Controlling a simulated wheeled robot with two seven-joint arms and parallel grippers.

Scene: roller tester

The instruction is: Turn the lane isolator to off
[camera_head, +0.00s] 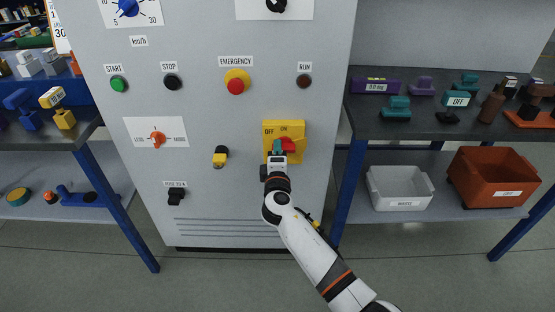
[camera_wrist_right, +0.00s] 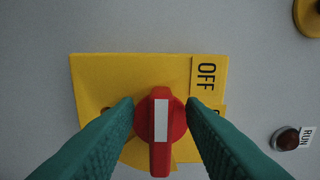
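The lane isolator is a yellow plate (camera_head: 300,128) on the grey cabinet front, labelled OFF at upper left and ON at upper right. Its red handle (camera_head: 289,145) lies roughly level, with its long end towards the right. My right gripper (camera_head: 278,147) is at the handle. In the right wrist view, its teal fingers (camera_wrist_right: 160,108) stand open on either side of the red handle (camera_wrist_right: 161,158), with no clear grip on its bar. The OFF label (camera_wrist_right: 207,80) is visible there; the ON label is mostly hidden by a finger. My left gripper is not in view.
A yellow-black switch (camera_head: 220,157) sits left of the isolator; the emergency button (camera_head: 236,82) and RUN lamp (camera_head: 304,81) are above. A black knob (camera_head: 176,195) is at lower left. Shelves with parts and a white bin (camera_head: 400,190) stand right; another shelf stands left.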

